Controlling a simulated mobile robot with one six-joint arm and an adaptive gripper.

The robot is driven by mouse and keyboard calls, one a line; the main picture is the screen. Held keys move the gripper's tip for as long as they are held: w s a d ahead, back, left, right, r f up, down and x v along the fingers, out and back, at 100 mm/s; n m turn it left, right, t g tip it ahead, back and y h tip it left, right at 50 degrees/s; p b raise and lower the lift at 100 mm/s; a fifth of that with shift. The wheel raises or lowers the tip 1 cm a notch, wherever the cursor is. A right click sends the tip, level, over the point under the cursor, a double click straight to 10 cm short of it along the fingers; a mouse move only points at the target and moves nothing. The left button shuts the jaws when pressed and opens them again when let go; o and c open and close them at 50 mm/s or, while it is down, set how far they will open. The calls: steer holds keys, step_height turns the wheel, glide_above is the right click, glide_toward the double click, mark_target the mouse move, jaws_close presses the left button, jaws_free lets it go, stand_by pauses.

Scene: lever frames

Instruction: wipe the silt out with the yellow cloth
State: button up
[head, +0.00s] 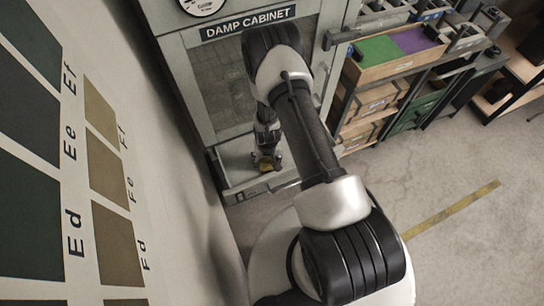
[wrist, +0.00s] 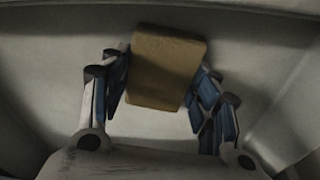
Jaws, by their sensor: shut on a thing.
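The yellow cloth (wrist: 166,66) looks like a folded, brownish-yellow block in the wrist view. My gripper (wrist: 160,82) is shut on it, with blue-padded fingers on both sides. In the head view my gripper (head: 266,150) reaches down into the pale tray (head: 237,193) at the foot of the damp cabinet (head: 183,62); a small bit of yellow shows at its tip. The tray floor (wrist: 60,50) is grey around the cloth in the wrist view. I cannot tell silt from shadow there, or whether the cloth touches the floor.
Tray walls rise at the left and right in the wrist view. A shelf rack with a wooden box (head: 395,58) of green and purple contents stands right of the cabinet. A panel of colour swatches (head: 120,235) fills the left.

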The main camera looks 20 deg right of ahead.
steer(key=shift+s+a, duration=0.15)
steer(key=shift+a, duration=2.1)
steer(key=shift+r, duration=0.1)
steer(key=shift+r+p, duration=0.55)
steer(key=shift+d+r+p, duration=0.1)
steer(key=shift+r+p, duration=1.65)
steer(key=shift+r, duration=0.7)
steer(key=shift+w, duration=0.2)
step_height(320, 180, up, 3)
steer(key=shift+p, duration=1.05)
